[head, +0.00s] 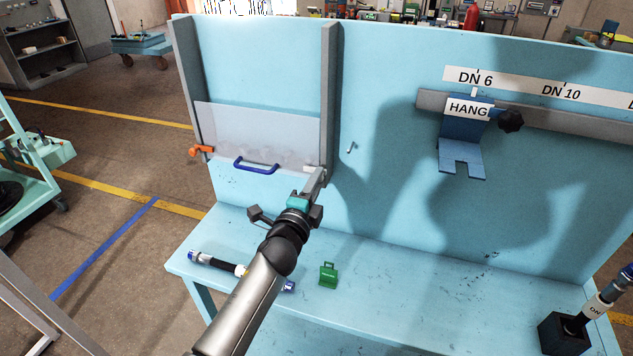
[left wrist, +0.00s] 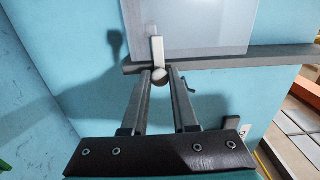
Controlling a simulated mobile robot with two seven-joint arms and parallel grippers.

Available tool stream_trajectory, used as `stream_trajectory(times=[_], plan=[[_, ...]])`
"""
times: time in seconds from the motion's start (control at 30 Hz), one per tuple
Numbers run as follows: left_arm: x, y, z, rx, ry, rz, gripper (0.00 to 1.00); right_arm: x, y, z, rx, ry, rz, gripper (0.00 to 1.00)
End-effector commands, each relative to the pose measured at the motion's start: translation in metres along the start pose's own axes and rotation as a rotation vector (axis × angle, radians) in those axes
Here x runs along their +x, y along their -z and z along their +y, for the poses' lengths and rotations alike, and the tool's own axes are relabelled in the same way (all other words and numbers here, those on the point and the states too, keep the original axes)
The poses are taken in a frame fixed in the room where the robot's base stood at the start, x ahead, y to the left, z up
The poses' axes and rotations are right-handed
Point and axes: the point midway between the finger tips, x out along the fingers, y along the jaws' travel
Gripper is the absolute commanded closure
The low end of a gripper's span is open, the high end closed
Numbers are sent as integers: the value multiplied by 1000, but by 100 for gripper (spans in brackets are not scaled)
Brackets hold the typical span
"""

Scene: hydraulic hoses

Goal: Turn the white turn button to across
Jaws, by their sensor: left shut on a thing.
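The white turn button (head: 311,169) is at the lower right corner of the clear panel (head: 260,135), by the right upright. It lies sideways, its white end reaching left over the panel's edge. In the left wrist view the white button (left wrist: 157,49) also overlaps the panel (left wrist: 200,25), and its round end sits between my fingertips. My left gripper (head: 319,182) is shut on the button; it also shows in the left wrist view (left wrist: 160,78). In the head view the fingers partly hide the button. My right gripper is out of view.
A hose (head: 215,262) and a green part (head: 328,273) lie on the bench (head: 400,290).

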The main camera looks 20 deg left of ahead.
Motion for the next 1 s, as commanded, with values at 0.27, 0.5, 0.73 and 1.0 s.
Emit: stream_trajectory(times=[0.27,0.5,0.73,1.0], plan=[[0,0,0,-1,-1,0,52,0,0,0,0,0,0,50],[0,0,0,0,-1,0,43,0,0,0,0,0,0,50],[-7,0,1,1,-2,0,43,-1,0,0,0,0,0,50],[-46,0,1,1,-2,1,43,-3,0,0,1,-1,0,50]])
